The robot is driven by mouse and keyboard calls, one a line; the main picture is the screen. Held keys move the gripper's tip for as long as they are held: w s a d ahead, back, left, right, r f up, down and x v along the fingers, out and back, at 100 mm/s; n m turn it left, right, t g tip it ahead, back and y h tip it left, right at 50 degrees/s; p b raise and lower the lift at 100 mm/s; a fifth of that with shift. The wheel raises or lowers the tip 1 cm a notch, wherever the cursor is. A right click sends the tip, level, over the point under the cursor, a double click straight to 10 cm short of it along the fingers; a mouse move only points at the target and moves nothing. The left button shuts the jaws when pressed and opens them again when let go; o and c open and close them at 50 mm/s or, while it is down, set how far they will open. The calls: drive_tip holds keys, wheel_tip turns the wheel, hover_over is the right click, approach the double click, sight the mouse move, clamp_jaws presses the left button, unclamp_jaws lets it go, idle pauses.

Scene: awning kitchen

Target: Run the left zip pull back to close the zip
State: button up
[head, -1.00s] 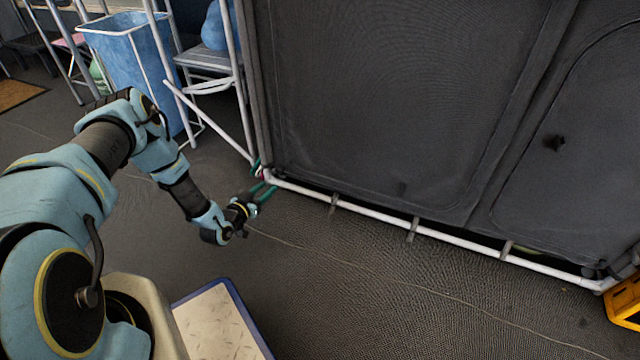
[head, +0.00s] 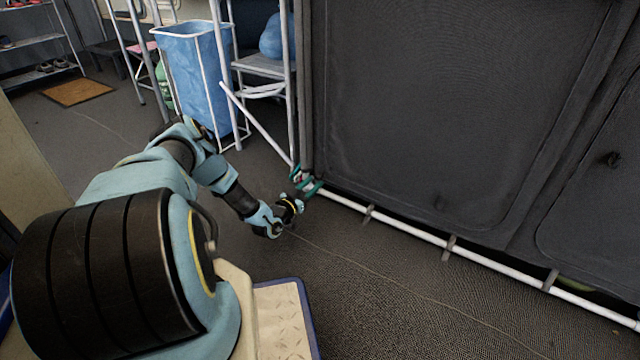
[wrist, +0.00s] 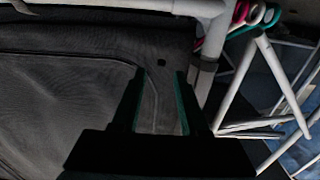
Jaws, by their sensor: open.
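The dark grey fabric front (head: 400,110) has curved zip seams and a white pole along its bottom edge. My gripper (head: 309,184) is low at the front's bottom left corner, its teal-lined fingers open beside the white pole. In the wrist view my gripper (wrist: 160,74) is open and nothing shows held between its fingers. A pale curved seam (wrist: 100,58) runs over the fabric and between the fingers. A small dark spot (wrist: 161,62) lies just past the fingertips; I cannot tell if it is the left zip pull. A dark tab (head: 613,160) is on the right panel.
A white bottom pole (head: 410,225) runs along the fabric. A white-framed blue bin (head: 195,75) and a grey shelf (head: 262,66) stand left of the corner. A pale, blue-edged board (head: 285,320) lies near my base. The floor before the fabric is clear.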

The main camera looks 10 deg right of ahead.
sight(320, 176)
drive_tip(key=shift+b+x, duration=0.6)
drive_tip(key=shift+x, duration=1.45)
drive_tip(key=shift+c, duration=0.3)
drive_tip(key=shift+a, duration=0.1)
clamp_jaws()
